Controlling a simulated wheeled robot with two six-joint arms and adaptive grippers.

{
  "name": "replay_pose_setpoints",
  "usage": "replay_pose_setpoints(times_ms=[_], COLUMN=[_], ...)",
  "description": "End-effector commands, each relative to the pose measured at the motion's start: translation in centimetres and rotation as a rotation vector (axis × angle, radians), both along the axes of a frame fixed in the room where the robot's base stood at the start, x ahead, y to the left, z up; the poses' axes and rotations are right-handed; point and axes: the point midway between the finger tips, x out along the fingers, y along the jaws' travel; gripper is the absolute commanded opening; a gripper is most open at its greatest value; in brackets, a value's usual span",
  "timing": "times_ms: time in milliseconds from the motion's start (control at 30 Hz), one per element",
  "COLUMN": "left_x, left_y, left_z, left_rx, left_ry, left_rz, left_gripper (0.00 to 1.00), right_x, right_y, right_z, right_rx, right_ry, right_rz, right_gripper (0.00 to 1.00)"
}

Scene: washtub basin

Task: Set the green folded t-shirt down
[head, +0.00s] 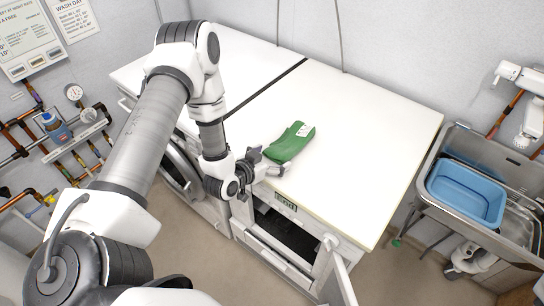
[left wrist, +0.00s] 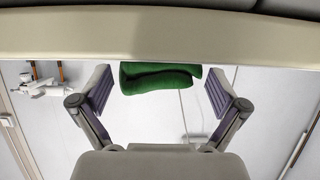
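The green folded t-shirt (head: 287,146) lies on the white worktop (head: 345,120) near its front edge, with a small white patch at its far end. My left gripper (head: 265,163) is at the front edge, just beside the shirt's near end. In the left wrist view, which looks upside down, the folded layers of the shirt (left wrist: 160,80) rest against the worktop. My left gripper (left wrist: 162,92) has its two fingers spread wide there, one on each side of the shirt, with gaps between. My right gripper is not seen in either view.
An open-doored machine (head: 285,235) stands under the worktop, its door (head: 338,280) swung out. A metal sink with a blue tub (head: 467,192) is at the right. Pipes and a gauge (head: 74,92) are on the left wall. The rest of the worktop is clear.

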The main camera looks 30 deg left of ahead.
Motion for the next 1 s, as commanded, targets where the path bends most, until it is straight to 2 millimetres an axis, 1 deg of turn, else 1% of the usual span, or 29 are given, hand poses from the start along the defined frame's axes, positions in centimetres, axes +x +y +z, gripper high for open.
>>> replay_pose_setpoints(times_ms=[233, 300, 333, 367, 467, 700, 800, 933, 1000], left_x=[0.0, 0.0, 0.0, -0.4, -2.0, -7.9, -9.6, -10.9, -11.2], left_y=[0.0, 0.0, 0.0, 0.1, 0.3, 0.8, 0.9, 0.8, 0.1], left_z=[0.1, 0.5, 0.7, 0.5, 1.1, 3.6, 4.4, 4.8, 4.1], left_rx=[0.0, 0.0, 0.0, -0.001, -0.004, -0.008, -0.005, -0.002, -0.008], left_ry=[-0.001, -0.001, -0.001, 0.0, 0.001, 0.002, 0.001, 0.004, 0.044], left_rz=[0.0, 0.0, 0.0, 0.003, 0.006, 0.008, 0.008, 0.001, -0.019], left_gripper=[1.0, 1.0, 1.0, 1.0, 1.0, 1.0, 1.0, 1.0, 1.0], right_x=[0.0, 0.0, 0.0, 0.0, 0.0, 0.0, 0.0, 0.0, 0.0], right_y=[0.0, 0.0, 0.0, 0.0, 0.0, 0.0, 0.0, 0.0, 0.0], right_z=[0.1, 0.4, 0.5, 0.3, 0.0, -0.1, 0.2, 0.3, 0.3], right_rx=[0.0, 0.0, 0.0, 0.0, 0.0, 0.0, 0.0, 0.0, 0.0], right_ry=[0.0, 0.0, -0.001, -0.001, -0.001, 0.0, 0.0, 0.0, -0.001], right_rz=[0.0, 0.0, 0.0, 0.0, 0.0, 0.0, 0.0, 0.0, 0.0], right_gripper=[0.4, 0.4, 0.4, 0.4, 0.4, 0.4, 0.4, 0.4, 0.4])
